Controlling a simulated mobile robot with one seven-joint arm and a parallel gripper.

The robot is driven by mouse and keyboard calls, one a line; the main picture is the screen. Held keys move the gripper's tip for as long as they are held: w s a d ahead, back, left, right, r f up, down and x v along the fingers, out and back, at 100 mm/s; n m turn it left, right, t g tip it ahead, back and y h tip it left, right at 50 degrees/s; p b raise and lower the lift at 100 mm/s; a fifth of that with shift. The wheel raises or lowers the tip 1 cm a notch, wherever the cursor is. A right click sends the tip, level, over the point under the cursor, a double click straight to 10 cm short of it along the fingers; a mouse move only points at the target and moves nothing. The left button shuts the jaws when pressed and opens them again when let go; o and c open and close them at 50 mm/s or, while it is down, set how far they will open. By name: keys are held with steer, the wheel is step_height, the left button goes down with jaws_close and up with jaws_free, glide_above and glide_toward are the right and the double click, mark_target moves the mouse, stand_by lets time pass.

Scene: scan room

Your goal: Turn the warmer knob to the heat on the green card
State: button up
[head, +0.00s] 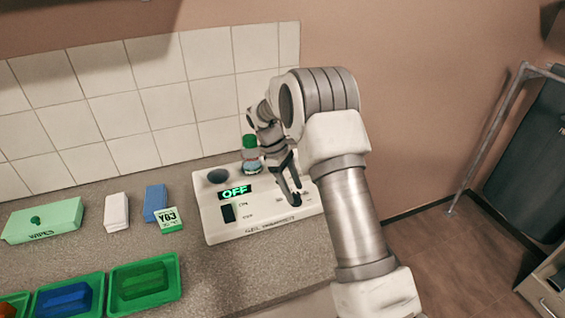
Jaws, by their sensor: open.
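The white warmer (232,228) sits on the counter against the tiled wall. Its display (235,192) reads "OFF" in green letters. A bottle with a green cap (250,150) stands upright at the back of the warmer, beside an empty dark round well (218,176). My gripper (290,190) is open, pointing down over the right part of the warmer's panel. The fingers and arm hide much of this part, and I cannot make out the knob clearly. A white and green card (169,220) reads "Y03"; its smaller text is unreadable.
Left of the warmer are a blue box (155,202), a white box (116,212) and a green wipes box (42,220). Green trays (174,284) line the counter's front. The floor (440,255) at right is clear; a metal rail stands beyond it.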

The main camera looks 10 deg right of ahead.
steer(key=v, duration=1.6)
steer(key=shift+a, duration=0.1)
steer(key=s+d+r+m+t+y, duration=0.1)
steer(key=s+d+r+m+t, duration=0.15)
steer(key=s+r, duration=0.5)
steer(key=s+d+r+m+t+y, duration=0.1)
steer(key=s+d+r+m, duration=0.15)
steer(key=s+r, duration=0.45)
steer(key=s+f+m+t, duration=0.2)
steer(key=s+m, duration=0.1)
steer(key=s, duration=0.6)
steer(key=s+f+m+t+y, duration=0.1)
steer(key=s+f+m+t, duration=0.1)
steer(key=s, duration=0.8)
steer(key=shift+s+d+f+m+y, duration=0.35)
steer(key=shift+d+f+m, duration=0.1)
steer(key=shift+f+m, duration=0.2)
